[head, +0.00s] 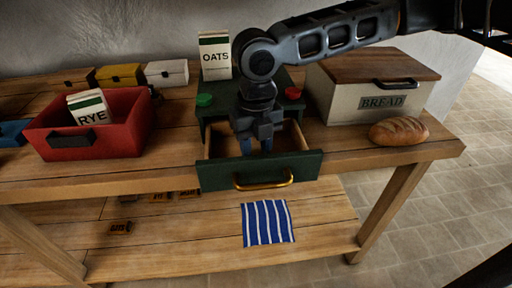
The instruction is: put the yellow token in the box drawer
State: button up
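The green box (218,131) stands on the bench with its drawer (222,175) pulled out toward me. The drawer has a dark green front and a brass handle (264,181). My gripper (256,149) points down over the open drawer, with its blue fingertips at or inside the drawer's opening. The fingertips look apart. I cannot make out a yellow token in this view. The gripper and the drawer front hide part of the drawer's inside.
Red and green buttons (204,100) flank my arm on the box. An OATS packet (215,56) stands behind. A red bin (110,130) with a RYE packet is left; a BREAD box (350,98) and loaf (398,131) are right. A striped cloth (267,223) lies on the lower shelf.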

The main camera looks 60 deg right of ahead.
jog(key=shift+f, duration=0.1)
jog(key=o, duration=1)
notch_tip(320, 180, up, 12)
jog(key=shift+r+p, duration=0.15)
jog(key=shift+p, duration=0.35)
